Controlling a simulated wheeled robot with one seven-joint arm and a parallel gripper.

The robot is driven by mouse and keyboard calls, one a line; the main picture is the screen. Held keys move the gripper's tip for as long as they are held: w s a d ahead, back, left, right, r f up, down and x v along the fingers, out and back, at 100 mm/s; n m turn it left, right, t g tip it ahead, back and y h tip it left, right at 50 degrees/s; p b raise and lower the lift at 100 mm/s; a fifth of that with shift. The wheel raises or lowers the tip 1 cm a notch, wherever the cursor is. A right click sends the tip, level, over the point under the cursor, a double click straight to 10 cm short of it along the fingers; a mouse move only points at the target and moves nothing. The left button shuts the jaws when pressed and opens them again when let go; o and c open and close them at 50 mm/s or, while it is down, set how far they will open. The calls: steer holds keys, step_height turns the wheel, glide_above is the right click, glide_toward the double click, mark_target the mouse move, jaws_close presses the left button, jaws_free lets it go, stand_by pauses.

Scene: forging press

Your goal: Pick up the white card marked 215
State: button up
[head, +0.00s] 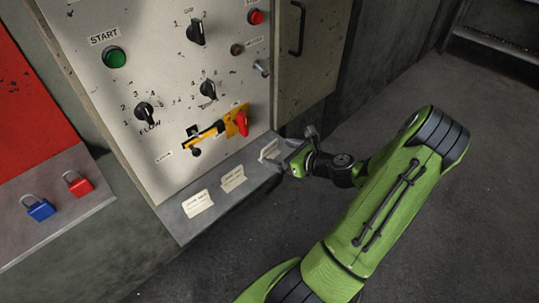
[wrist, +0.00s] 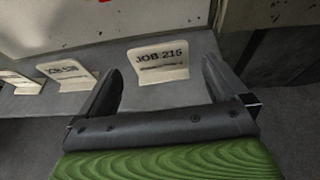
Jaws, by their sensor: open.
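The white card marked JOB 215 (wrist: 160,62) stands upright and tilted back on a grey ledge (wrist: 200,42) in the wrist view. In the head view the card (head: 269,149) is at the right end of the ledge, partly beside my gripper. My gripper (wrist: 160,88) is open. Its two dark fingers lie to the left and right of the card, which shows between and just beyond them. Nothing is held. In the head view my gripper (head: 297,150) is at the ledge's right end; its fingertips are small and hard to make out there.
Two more white cards, a middle one (head: 233,178) and a left one (head: 198,203), stand left along the ledge. The control panel (head: 160,90) with knobs and a red-yellow handle (head: 240,122) rises behind. Blue (head: 39,207) and red (head: 77,183) padlocks are far left. Floor is clear right.

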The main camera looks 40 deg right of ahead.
mark_target(270, 149)
steer(key=b+x, duration=0.1)
steer(key=x, duration=0.4)
steer(key=shift+w+b, duration=0.1)
steer(key=shift+b, duration=0.2)
steer(key=shift+r, duration=0.1)
steer(key=c, duration=0.9)
steer(key=shift+r, duration=0.15)
